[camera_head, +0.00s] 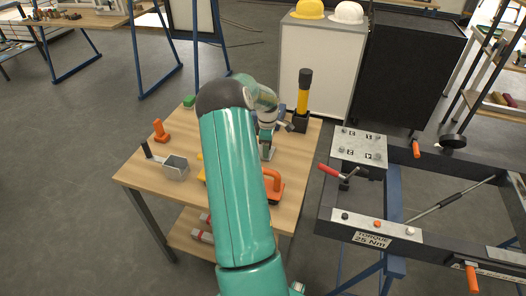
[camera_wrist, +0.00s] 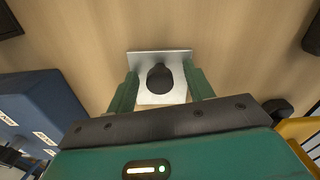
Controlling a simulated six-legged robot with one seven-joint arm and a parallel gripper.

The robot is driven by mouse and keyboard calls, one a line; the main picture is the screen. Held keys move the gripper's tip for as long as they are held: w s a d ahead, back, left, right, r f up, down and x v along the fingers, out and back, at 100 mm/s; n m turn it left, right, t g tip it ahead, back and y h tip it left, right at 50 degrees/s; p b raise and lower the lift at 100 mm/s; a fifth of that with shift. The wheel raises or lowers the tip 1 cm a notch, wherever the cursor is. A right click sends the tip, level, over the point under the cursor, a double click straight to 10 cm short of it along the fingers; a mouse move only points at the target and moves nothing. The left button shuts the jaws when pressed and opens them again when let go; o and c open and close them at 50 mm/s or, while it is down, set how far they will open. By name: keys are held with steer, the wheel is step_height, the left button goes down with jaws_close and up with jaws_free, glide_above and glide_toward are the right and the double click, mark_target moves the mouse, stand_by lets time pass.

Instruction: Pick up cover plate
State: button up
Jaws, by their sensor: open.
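A square silver plate with a dark round knob, apparently the cover plate (camera_wrist: 142,62), lies on the wooden table in the wrist view. My gripper (camera_wrist: 160,80) is open, with one green finger on each side of the knob. A gap shows between each finger and the knob; whether the fingertips touch the plate I cannot tell. In the head view my gripper (camera_head: 267,138) points down over the table's right half, and a bit of the plate (camera_head: 268,153) shows below it. My arm hides part of the table there.
A dark frame (camera_head: 450,221) with a numbered plate (camera_head: 358,147) stands right.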

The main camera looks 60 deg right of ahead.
steer(key=c, duration=1.1)
jaws_close()
steer(key=shift+r, duration=0.2)
steer(key=shift+r, duration=0.6)
steer(key=s+a+r, duration=0.3)
steer(key=a+r, duration=0.2)
steer(key=a, duration=0.1)
steer(key=s+a+r, duration=0.3)
steer(key=a+r, duration=0.3)
steer(key=shift+s+a+r, duration=0.2)
steer(key=shift+s+r, duration=0.05)
steer(key=shift+o, duration=0.7)
jaws_free()
